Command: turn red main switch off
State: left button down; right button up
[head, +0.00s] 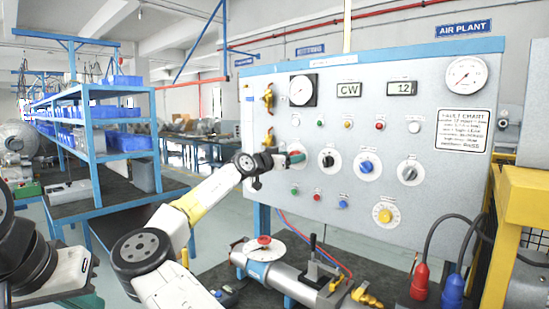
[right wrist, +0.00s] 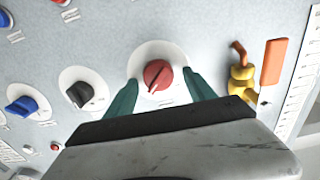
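The red main switch (right wrist: 158,75) is a round red knob with a pale pointer mark on a white disc, on the grey panel (head: 440,200). The mark points down and left in the right wrist view. My right gripper (right wrist: 160,88) is open, with one dark green finger on each side of the knob and gaps between. In the head view the right gripper (head: 290,160) is at the panel's left part, largely covering the red switch. My left arm shows at the lower left; the block at its end may be my left gripper (head: 75,275), but its finger state is unclear.
A black knob (head: 327,158), a blue knob (head: 367,165) and another dark knob (head: 410,172) sit right of the switch. A yellow valve (right wrist: 242,78) is close beside the right gripper. A pump assembly (head: 285,275) stands on the bench below. A blue shelf rack (head: 92,130) stands left.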

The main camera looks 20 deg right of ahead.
jog(key=c, duration=1.4)
jog(key=shift+o, duration=0.2)
jog(key=shift+n, duration=0.3)
jog(key=shift+w+a+f+n, duration=0.1)
jog(key=shift+f+n, duration=0.05)
jog(key=shift+n, duration=4.15)
jog(key=shift+w+f+n, duration=0.1)
jog(key=shift+n, duration=4.2)
jog(key=o, duration=1.4)
jog(key=shift+c, duration=0.2)
